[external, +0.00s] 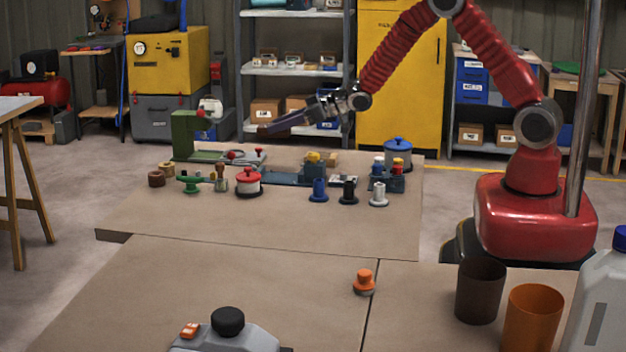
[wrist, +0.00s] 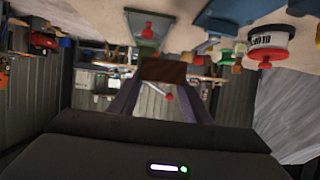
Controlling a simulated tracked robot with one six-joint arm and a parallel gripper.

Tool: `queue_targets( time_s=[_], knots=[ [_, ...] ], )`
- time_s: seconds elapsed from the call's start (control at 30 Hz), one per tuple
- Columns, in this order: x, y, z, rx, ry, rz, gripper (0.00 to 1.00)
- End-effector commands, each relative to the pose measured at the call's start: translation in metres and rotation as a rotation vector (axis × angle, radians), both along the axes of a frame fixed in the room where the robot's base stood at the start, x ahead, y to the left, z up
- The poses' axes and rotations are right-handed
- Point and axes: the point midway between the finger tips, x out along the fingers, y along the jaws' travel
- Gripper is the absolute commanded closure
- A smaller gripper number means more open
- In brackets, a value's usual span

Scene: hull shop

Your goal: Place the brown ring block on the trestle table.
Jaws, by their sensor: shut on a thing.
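My gripper (external: 268,130) is shut on a dark brown block (wrist: 163,72), which sits between the two fingertips in the wrist view. From here I see only a flat face of it, so its ring shape cannot be made out. In the external view the gripper is raised above the back of the brown bench, pointing left. The trestle table (external: 18,104) stands at the far left, with only its right end and wooden legs in view. It is well apart from my gripper.
The bench (external: 330,225) carries a green press (external: 186,135), a red-lidded pot (external: 248,181), small brown rings (external: 157,179), several knobbed pieces and a blue-lidded pot (external: 397,153). Open floor (external: 75,195) lies between bench and trestle table. Shelves (external: 293,70) stand behind.

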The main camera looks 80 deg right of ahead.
Motion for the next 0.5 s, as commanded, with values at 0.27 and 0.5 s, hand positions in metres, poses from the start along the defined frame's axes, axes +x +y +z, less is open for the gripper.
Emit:
queue_targets(
  time_s=[0.27, 0.5],
  knots=[
    [0.032, 0.103, 0.001, -0.002, 0.0, 0.136, 0.81],
    [0.047, 0.195, 0.001, -0.001, 0.0, 0.25, 0.81]
  ],
)
